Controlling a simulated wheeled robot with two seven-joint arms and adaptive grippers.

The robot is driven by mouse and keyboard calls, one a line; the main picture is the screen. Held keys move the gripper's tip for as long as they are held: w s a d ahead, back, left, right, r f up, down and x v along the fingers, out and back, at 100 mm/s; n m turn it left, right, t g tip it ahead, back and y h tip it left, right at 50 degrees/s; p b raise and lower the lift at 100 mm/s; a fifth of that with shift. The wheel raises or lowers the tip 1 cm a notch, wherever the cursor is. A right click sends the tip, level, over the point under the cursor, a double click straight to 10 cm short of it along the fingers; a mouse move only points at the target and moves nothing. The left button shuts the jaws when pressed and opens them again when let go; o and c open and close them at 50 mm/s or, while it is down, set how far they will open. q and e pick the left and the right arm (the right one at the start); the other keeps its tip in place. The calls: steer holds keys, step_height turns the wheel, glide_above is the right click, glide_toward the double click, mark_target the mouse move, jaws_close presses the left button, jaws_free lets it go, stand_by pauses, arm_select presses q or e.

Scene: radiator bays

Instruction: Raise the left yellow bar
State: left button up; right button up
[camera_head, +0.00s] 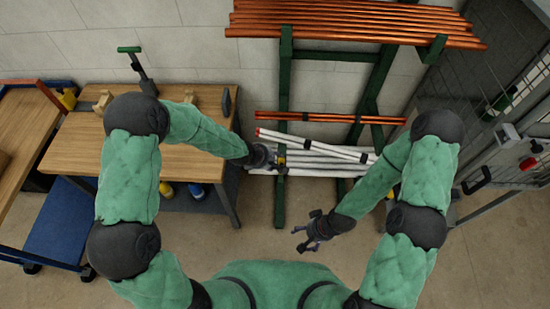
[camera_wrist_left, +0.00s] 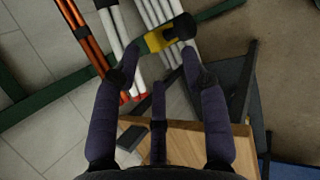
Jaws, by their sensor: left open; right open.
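A short yellow bar (camera_wrist_left: 155,40) with a black end shows in the left wrist view, just beyond and between my left gripper's fingertips. In the head view a small yellow patch of it (camera_head: 281,159) shows at the rack's left green post. My left gripper (camera_head: 274,157) is open beside it, in front of white pipes; it also shows in the left wrist view (camera_wrist_left: 160,75), with its fingers spread. I cannot tell whether a finger touches the bar. My right gripper (camera_head: 302,238) is open and empty, low over the floor to the right.
A green rack (camera_head: 281,205) holds copper pipes (camera_head: 350,20) above and white pipes (camera_head: 320,160) below. A wooden workbench (camera_head: 190,165) with tools stands left, with a blue cart (camera_head: 50,225) beyond. A mesh cage (camera_head: 500,140) stands right. A yellow patch (camera_head: 390,193) shows behind my right arm.

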arm_select(q)
steer(key=r+p, duration=0.1)
steer(key=a+r+p, duration=0.1)
steer(key=p, duration=0.1)
steer(key=r+p, duration=0.2)
steer(key=shift+s+a, duration=0.2)
steer(key=shift+a, duration=0.15)
stand_by(0.5)
steer(key=shift+p, duration=0.4)
steer(key=shift+r, duration=0.15)
steer(key=v, duration=1.1)
steer(key=shift+s+a+r, duration=0.2)
steer(key=shift+r, duration=0.1)
